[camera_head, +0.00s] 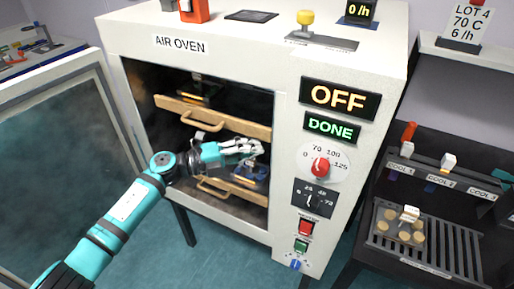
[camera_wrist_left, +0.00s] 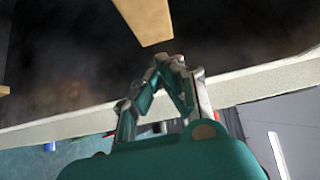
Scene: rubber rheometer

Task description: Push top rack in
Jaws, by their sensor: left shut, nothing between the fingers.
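The top rack (camera_head: 232,122) has a wooden front bar with a curved handle (camera_head: 203,126). It sits in the open air oven (camera_head: 284,60); I cannot tell how far it stands out. My left gripper (camera_head: 258,147) is shut and empty at the oven's mouth, below the right part of the top rack's bar and above the lower rack (camera_head: 250,192). In the left wrist view, the shut fingertips (camera_wrist_left: 170,62) point toward the end of a wooden bar (camera_wrist_left: 148,18), with a small gap in the picture. A teal part at the right edge (camera_head: 503,175) may be my right gripper.
The oven door (camera_head: 60,150) stands open at the left. A blue item (camera_head: 262,172) sits on the lower rack near my gripper. The oven's right front panel (camera_head: 322,140) carries displays and knobs. A dark cooling stand (camera_head: 450,200) with a slatted tray is at the right.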

